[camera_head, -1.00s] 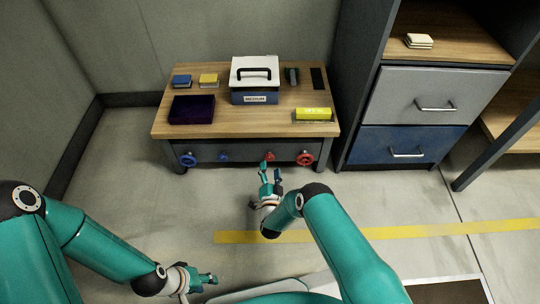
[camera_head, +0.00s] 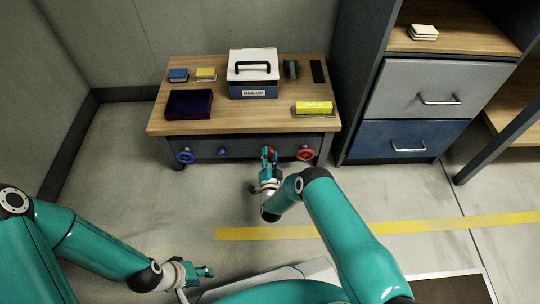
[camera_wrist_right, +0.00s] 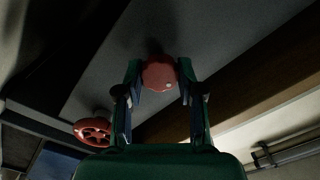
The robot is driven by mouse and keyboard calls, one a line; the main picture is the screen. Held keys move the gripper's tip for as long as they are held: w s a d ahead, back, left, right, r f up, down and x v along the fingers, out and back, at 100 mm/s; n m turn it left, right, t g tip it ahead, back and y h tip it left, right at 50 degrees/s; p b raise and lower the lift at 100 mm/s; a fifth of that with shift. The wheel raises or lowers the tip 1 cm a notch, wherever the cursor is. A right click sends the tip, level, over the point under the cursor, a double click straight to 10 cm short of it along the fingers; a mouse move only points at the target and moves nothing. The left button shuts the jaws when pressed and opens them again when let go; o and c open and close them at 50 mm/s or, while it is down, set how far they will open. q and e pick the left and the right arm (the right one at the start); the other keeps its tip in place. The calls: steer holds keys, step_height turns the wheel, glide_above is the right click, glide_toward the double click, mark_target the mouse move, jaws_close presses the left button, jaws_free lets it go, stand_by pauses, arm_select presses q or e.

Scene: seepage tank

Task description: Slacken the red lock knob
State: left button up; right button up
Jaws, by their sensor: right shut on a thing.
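The red lock knob (camera_wrist_right: 159,74) is a lobed red disc on the dark front panel of the bench. In the right wrist view it sits between the two fingers of my right gripper (camera_wrist_right: 160,80), which is shut on it. In the head view my right gripper (camera_head: 268,155) reaches the panel from the front and mostly hides the knob (camera_head: 272,152). My left gripper (camera_head: 204,272) is low at the left front, far from the bench; its fingers are too small to tell open or shut.
A red handwheel (camera_head: 305,154) is right of the knob, also in the wrist view (camera_wrist_right: 93,131). A blue handwheel (camera_head: 185,157) and blue knob (camera_head: 223,152) are left. The wooden bench top (camera_head: 240,117) bears a toolbox (camera_head: 253,75). A drawer cabinet (camera_head: 410,110) stands right.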

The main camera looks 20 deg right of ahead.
steer(key=shift+d, duration=0.2)
steer(key=shift+c, duration=0.5)
steer(key=shift+a, duration=0.1)
steer(key=shift+n, duration=0.3)
steer(key=n, duration=2.3)
steer(key=shift+s+a+f, duration=0.15)
steer(key=shift+a+f, duration=0.15)
